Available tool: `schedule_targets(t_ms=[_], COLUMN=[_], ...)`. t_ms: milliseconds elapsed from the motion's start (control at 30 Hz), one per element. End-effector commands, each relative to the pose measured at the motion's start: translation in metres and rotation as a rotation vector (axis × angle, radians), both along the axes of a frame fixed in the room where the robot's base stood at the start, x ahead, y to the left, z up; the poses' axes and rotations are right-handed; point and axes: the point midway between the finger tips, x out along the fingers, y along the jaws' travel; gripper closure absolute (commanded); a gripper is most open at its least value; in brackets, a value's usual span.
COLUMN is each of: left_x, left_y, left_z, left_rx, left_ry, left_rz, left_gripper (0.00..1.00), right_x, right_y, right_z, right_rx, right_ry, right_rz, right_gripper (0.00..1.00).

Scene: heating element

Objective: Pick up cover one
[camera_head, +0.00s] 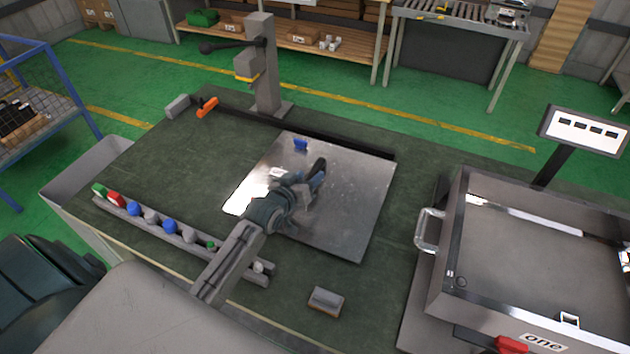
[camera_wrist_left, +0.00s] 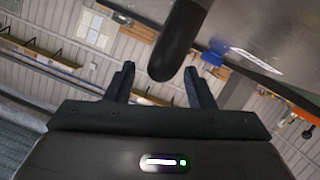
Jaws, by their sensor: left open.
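I cannot tell for sure which thing is cover one. A label reading "one" shows on the front of the large open metal box (camera_head: 436,290) at the right. My left gripper (camera_head: 316,178) is over the shiny metal plate (camera_head: 350,225) in the middle of the table. In the left wrist view its two fingers (camera_wrist_left: 158,85) are apart. A dark, round-ended rod (camera_wrist_left: 180,45) shows between and beyond them; I cannot tell whether they touch it. A small blue part (camera_head: 300,145) is at the plate's far edge. My right gripper is not in view.
A rail (camera_head: 180,235) with several coloured knobs lies at the left. A press stand (camera_head: 264,75) with a lever is at the back. A small grey block (camera_head: 326,301) lies in front. The dark green tabletop (camera_head: 160,165) is clear left of the plate.

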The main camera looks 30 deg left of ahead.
Motion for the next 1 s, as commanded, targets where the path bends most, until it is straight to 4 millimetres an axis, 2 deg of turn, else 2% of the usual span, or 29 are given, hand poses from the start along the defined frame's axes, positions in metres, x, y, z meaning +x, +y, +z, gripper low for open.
schedule_targets(t_ms=[33, 200, 467, 567, 733, 1000], left_x=[0.008, 0.024, 0.026, 0.026, 0.026, 0.026], left_y=[-0.001, -0.002, -0.002, -0.001, -0.001, -0.001], left_z=[0.002, -0.005, -0.007, -0.007, -0.007, -0.007], left_rx=[-0.001, -0.001, 0.001, 0.001, 0.001, 0.001], left_ry=[0.000, -0.001, -0.001, -0.001, -0.001, 0.000], left_rz=[0.001, 0.001, 0.000, 0.000, 0.000, 0.000], left_gripper=[0.51, 0.51, 0.51, 0.67, 1.00, 1.00], right_x=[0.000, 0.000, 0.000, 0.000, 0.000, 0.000], right_y=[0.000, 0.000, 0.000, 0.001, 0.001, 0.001], right_z=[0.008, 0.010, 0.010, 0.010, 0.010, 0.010], right_rx=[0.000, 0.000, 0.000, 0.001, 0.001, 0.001], right_ry=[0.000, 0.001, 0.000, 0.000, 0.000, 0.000], right_rz=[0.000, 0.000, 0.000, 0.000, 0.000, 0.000], right_gripper=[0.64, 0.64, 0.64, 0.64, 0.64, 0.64])
